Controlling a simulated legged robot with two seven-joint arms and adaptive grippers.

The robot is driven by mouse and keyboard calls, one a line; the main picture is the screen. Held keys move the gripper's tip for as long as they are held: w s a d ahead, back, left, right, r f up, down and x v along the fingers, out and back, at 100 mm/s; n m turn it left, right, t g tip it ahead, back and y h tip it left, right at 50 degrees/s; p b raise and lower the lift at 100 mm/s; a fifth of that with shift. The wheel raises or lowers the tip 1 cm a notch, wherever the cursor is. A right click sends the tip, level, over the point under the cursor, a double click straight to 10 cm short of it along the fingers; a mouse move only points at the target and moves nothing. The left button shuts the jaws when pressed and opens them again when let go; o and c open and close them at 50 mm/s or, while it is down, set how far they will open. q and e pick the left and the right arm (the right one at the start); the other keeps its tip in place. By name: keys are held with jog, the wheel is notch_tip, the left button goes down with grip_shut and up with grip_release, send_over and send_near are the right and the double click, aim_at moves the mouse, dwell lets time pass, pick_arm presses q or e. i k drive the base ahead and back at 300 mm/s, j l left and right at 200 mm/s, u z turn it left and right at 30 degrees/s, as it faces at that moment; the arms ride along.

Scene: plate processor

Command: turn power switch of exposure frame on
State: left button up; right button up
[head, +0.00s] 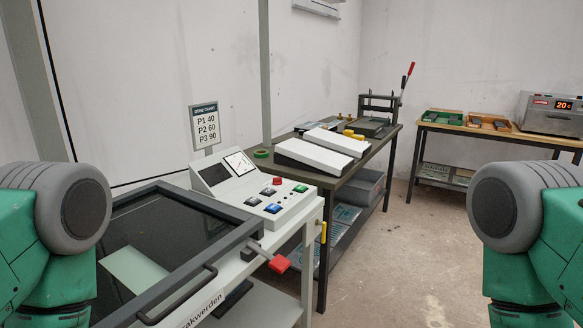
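The exposure frame fills the lower left of the head view, with a dark-framed glass lid (165,235) that looks closed and a pale sheet (135,270) under the glass. Its white control panel (262,190) carries a dark screen, a dial gauge (239,163) and several coloured buttons or switches: red (277,181), green (300,188), blue (273,208) and others. Which one is the power switch, and its position, I cannot tell. A red-ended lever (278,263) sticks out at the front, and a small yellow part shows on the right side. Neither gripper is in view.
A sign (206,128) lists P1 40, P2 60, P3 90. Behind the frame, a dark table (352,182) holds white sloped units and a press with a red-tipped lever. A wooden bench (480,128) stands at the back right. The floor (400,260) at right is clear.

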aim_at(277, 181)
jog(key=i+l, duration=0.5)
jog(key=i+l+u, duration=0.15)
jog(key=i+l, duration=0.4)
jog(key=l, duration=0.15)
jog(key=i+l, duration=0.5)
jog(key=l, duration=0.2)
jog(key=j+u, duration=0.05)
